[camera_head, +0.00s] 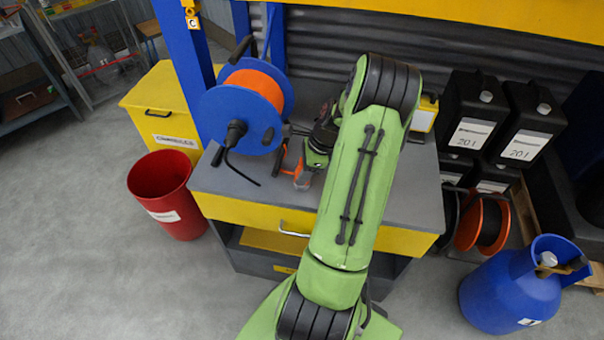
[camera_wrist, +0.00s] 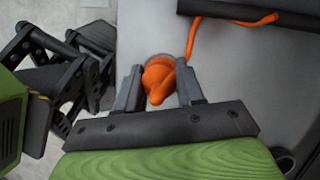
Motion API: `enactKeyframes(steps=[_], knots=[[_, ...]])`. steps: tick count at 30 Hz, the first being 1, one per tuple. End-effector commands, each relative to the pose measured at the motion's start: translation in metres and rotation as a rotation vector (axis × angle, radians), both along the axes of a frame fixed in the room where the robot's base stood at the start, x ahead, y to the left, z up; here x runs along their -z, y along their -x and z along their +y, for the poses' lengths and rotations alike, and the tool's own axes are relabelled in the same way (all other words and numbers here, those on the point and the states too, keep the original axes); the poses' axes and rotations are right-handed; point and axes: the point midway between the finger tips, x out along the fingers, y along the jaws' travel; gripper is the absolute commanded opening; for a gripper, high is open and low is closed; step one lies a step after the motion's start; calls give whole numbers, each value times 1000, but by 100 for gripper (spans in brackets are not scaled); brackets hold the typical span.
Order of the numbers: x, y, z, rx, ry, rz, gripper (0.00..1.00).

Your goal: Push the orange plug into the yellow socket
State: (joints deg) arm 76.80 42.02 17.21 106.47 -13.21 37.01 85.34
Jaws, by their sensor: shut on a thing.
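The orange plug (camera_wrist: 158,80) sits between the two grey fingers of my gripper (camera_wrist: 160,92) in the wrist view, with a greyish round end pointing away from the palm. An orange cable (camera_wrist: 192,40) shows beside it. In the head view my gripper (camera_head: 301,172) is low over the grey bench top (camera_head: 235,185), right of the cable reel; the plug is small and partly hidden there. A small yellow fitting (camera_head: 191,7) on the blue post, above a "C" tag, may be the yellow socket; I cannot tell for sure. No socket shows in the wrist view.
A blue reel with an orange drum (camera_head: 256,86) stands on the bench at left, its black lead lying on the top. A red bin (camera_head: 163,193) and yellow box (camera_head: 160,110) stand left. Black canisters (camera_head: 475,120) and a blue gas bottle (camera_head: 517,290) are at right.

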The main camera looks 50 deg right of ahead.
Motion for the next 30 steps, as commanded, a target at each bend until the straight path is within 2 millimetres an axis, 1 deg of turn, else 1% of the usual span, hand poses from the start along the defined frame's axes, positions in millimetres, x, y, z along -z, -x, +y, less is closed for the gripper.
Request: enactKeyframes(steps=[2,4,9,13,15,18,30], knots=[[-10,0,-1,0,3,-3,1],[-25,-1,-1,-1,5,-3,1],[-71,0,-1,0,6,-3,1],[-94,0,-1,0,3,-1,1],[-100,1,1,0,2,-1,1],[-105,5,5,-1,1,-1,1],[-113,19,21,0,1,0,1]])
